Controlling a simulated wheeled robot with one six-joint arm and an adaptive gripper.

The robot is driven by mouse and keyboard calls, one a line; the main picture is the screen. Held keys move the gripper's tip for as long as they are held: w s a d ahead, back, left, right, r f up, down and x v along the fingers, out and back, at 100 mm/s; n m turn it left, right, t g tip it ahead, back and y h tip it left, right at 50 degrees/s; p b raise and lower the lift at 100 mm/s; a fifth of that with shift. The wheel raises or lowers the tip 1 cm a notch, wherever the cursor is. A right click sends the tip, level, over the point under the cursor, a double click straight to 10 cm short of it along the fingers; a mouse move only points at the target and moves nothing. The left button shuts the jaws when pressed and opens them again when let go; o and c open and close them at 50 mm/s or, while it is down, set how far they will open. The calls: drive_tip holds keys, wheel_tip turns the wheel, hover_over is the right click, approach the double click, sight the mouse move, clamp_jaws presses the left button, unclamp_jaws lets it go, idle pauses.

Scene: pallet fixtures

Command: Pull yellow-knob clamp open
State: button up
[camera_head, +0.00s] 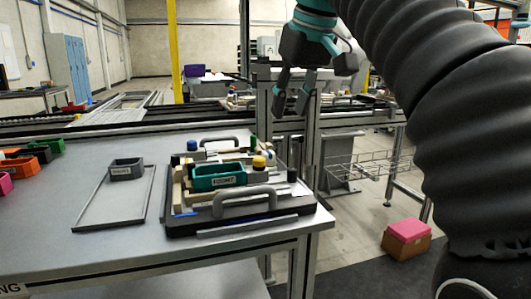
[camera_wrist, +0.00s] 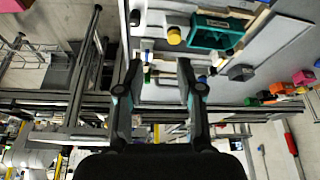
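The clamp's yellow knob (camera_head: 259,162) stands at the right end of the teal box (camera_head: 218,176) on the pallet fixture (camera_head: 240,222). The yellow knob (camera_wrist: 174,36) also shows in the wrist view, beside the teal box (camera_wrist: 212,32). Whether the clamp is open or closed I cannot tell. My gripper (camera_head: 290,108) hangs above and to the right of the fixture, apart from it. In the wrist view my gripper (camera_wrist: 158,72) has its two fingers spread, with nothing held between them.
The fixture also carries a blue knob (camera_head: 192,145), a green knob (camera_head: 253,140) and grey handles. A grey tray (camera_head: 90,218) with a small grey box (camera_head: 126,169) lies to the left. Coloured bins (camera_head: 20,166) stand far left. A pink-topped carton (camera_head: 408,230) sits on the floor at right.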

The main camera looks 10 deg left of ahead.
sight(260, 158)
drive_tip(key=shift+n, duration=0.5)
drive_tip(key=a+x, duration=0.1)
drive_tip(key=x, duration=0.3)
drive_tip(key=a+x, duration=0.1)
drive_tip(key=x, duration=0.4)
drive_tip(key=a+x, duration=0.1)
drive_tip(key=x, duration=0.3)
drive_tip(key=shift+s+r, duration=0.2)
clamp_jaws()
